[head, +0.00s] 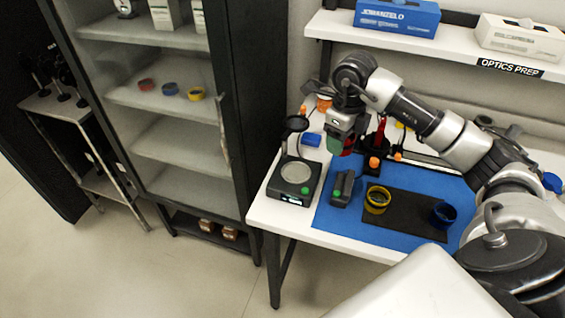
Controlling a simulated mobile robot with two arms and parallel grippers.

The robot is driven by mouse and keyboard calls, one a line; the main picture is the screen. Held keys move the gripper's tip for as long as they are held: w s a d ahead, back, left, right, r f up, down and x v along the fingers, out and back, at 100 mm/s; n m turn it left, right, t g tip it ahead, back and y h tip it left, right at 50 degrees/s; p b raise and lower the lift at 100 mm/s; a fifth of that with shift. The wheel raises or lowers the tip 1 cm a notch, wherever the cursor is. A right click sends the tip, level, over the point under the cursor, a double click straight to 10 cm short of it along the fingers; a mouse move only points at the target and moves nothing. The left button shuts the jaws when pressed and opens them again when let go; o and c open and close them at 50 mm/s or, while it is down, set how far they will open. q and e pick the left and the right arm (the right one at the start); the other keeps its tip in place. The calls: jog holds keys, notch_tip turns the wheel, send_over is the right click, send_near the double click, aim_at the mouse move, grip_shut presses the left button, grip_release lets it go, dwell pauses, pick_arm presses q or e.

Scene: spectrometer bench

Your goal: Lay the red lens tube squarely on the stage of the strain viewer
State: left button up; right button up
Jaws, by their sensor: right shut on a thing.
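The strain viewer (293,181) stands at the left end of the bench, a dark box with a pale round stage (295,172) and a round black head on an arm above it. The stage is bare. My right gripper (341,146) is over the bench, behind and to the right of the viewer. My left gripper is not in view.
A yellow ring (377,199) and a blue ring (443,214) stand on a black mat (408,217) over a blue mat (333,218). A dark grey device (343,188) is right of the viewer. Orange-topped items (374,163) stand behind. A glass cabinet (165,130) is left.

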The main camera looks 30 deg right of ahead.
aim_at(296, 172)
jog(key=w+a+f+p, duration=0.1)
jog(key=w+a+f, duration=0.1)
jog(key=w+a+f+p, duration=0.1)
jog(key=w+a, duration=0.1)
jog(key=a, duration=0.1)
jog(key=w+a+f+p, duration=0.1)
jog(key=w+a+f, duration=0.1)
jog(key=shift+w+a+f, duration=0.2)
jog(key=shift+w+f, duration=0.15)
jog(key=shift+w+a+f, duration=0.1)
jog(key=shift+a+f, duration=0.05)
jog(key=shift+f, duration=0.05)
jog(key=shift+f+p, duration=0.3)
jog(key=shift+p, duration=0.1)
notch_tip(296, 172, down, 2)
jog(key=shift+f+p, duration=0.25)
jog(key=shift+p, duration=0.25)
jog(key=shift+f, duration=0.6)
jog(key=o, duration=1)
jog(key=shift+c, duration=0.2)
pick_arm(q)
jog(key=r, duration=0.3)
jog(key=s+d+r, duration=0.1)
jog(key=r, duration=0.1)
